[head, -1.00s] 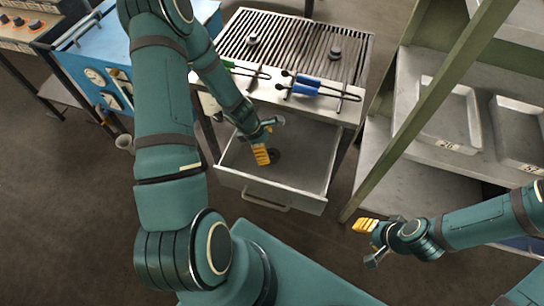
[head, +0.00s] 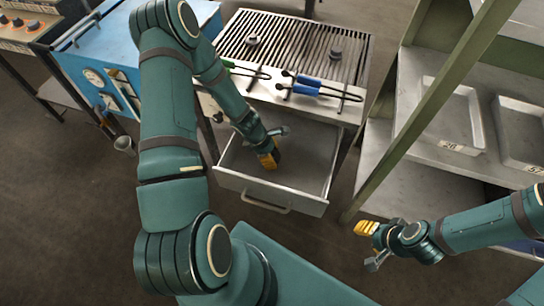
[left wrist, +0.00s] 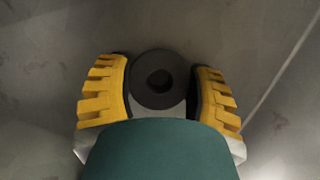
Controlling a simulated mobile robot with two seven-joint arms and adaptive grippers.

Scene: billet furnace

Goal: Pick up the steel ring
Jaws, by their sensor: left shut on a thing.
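The steel ring (left wrist: 159,78) is a dark grey, thick round piece with a central hole. In the left wrist view it sits between the two yellow fingers of my left gripper (left wrist: 160,96), which is shut on it. In the head view my left gripper (head: 269,160) reaches down into the open drawer (head: 245,185); the ring there is mostly hidden by the fingers. Whether the ring touches the drawer floor I cannot tell. My right gripper (head: 367,228) is off to the right, away from the drawer, with nothing visible in it; its finger gap is unclear.
Above the drawer is a slatted grate (head: 300,45) with dark knobbed pieces on it. Blue-handled tongs (head: 318,84) and green-handled tongs (head: 245,72) lie along its front. A shelf with metal trays (head: 452,120) stands right; a blue gauge cabinet (head: 100,65) stands left.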

